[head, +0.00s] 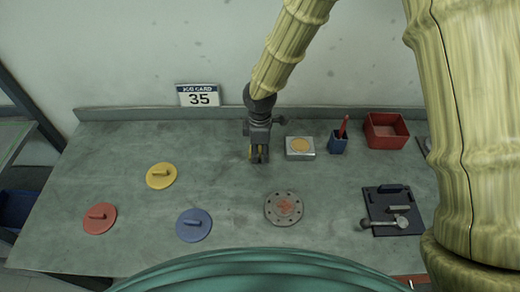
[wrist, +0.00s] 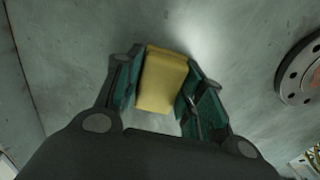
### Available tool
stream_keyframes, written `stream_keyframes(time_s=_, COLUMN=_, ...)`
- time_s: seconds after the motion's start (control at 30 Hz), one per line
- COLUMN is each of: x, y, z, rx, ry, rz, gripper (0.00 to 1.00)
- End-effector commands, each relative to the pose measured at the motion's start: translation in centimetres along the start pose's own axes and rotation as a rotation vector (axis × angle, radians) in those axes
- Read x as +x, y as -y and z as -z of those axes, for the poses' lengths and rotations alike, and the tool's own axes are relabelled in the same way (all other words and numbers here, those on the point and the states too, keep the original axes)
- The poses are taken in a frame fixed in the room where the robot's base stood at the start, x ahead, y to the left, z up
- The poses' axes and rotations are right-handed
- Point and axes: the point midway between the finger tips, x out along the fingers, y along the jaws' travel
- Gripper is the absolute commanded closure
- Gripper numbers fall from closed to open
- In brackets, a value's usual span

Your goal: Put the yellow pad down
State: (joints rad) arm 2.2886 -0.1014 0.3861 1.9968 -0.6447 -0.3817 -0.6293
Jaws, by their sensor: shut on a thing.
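The yellow pad (wrist: 162,80) is a small block between the fingers of my gripper (wrist: 160,92) in the wrist view. The green-lined fingers are shut on its two sides. In the head view my gripper (head: 259,152) points down over the back middle of the grey bench (head: 110,150). Only a sliver of yellow shows at its fingers there. I cannot tell whether the pad touches the bench or hangs just above it.
A silver box with a tan round top (head: 300,147) stands just right of my gripper. A round bolted flange (head: 284,208) lies in front. Yellow (head: 161,175), red (head: 99,218) and blue (head: 193,224) handled discs lie left. A pen cup (head: 338,144) and red bin (head: 386,130) stand right.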

Motion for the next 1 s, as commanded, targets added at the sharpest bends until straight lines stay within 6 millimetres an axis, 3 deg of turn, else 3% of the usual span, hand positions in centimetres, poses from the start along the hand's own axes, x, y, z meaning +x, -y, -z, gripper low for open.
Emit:
stream_keyframes(time_s=0.4, x=1.3, y=0.2, z=0.0, rx=-0.001, ry=0.000, rz=0.004, gripper=1.00)
stream_keyframes(time_s=0.43, x=1.4, y=0.2, z=0.0, rx=-0.001, ry=0.000, rz=0.004, gripper=0.60)
stream_keyframes(time_s=0.53, x=1.5, y=0.3, z=0.0, rx=-0.001, ry=0.000, rz=0.007, gripper=0.42)
stream_keyframes(time_s=1.0, x=1.2, y=0.2, z=0.0, rx=-0.001, ry=0.000, rz=0.005, gripper=0.40)
